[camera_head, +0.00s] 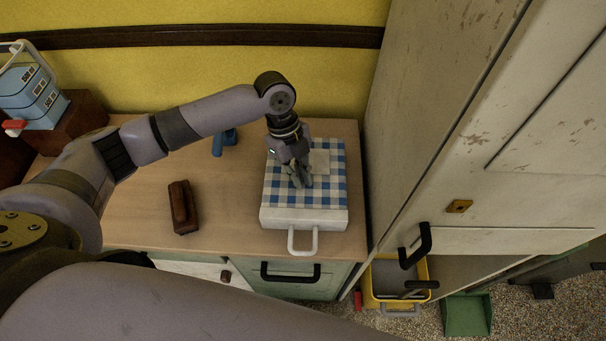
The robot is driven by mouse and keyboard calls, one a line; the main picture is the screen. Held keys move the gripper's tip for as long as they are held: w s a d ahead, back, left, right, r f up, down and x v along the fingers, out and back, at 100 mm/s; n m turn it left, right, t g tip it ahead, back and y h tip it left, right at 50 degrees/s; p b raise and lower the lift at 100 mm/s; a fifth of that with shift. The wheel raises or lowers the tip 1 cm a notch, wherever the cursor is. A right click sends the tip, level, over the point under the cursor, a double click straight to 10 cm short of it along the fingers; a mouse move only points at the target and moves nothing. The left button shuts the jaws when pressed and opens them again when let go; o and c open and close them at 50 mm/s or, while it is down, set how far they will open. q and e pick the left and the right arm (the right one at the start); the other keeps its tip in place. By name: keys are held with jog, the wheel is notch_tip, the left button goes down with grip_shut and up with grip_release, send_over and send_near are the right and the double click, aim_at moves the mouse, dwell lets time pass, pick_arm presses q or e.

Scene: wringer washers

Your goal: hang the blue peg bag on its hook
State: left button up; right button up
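I cannot make out a peg bag or its hook for sure. A small blue object (225,141) lies on the wooden counter behind my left arm, partly hidden by it. My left gripper (301,181) points down over a blue-and-white checked cloth (330,187) on a white tray (335,218) with a front handle. Its fingers look close together; I cannot tell whether they are shut or touch the cloth. My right gripper is not in view.
A brown brush-like block (183,207) lies on the counter (235,190). Blue-and-white packs (32,95) stand on a brown box at the left. A tall, worn pale cabinet (440,110) bounds the right. A yellow bucket (370,290) and green dustpan (467,315) are on the floor.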

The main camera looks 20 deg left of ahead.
aim_at(300, 215)
pick_arm(q)
jog(key=shift+s+d+p, duration=0.15)
jog(key=shift+s+p, duration=0.2)
jog(key=shift+s, duration=0.25)
jog(key=shift+s+d+p, duration=0.15)
jog(key=shift+s+p, duration=0.15)
jog(key=shift+s, duration=0.25)
jog(key=shift+s+d+f+p, duration=0.1)
jog(key=shift+s+d+p, duration=0.1)
jog(key=shift+s+p, duration=0.45)
jog(key=shift+s+d+p, duration=0.25)
jog(key=shift+s+p, duration=0.05)
jog(key=shift+s, duration=0.7)
jog(key=shift+s+d+f+p, duration=0.1)
jog(key=shift+s+d+p, duration=0.1)
jog(key=shift+s+p, duration=0.45)
jog(key=shift+s, duration=0.2)
jog(key=shift+r, duration=0.1)
jog(key=r+p, duration=0.5)
jog(key=shift+w+r, duration=0.2)
jog(key=shift+r, duration=0.9)
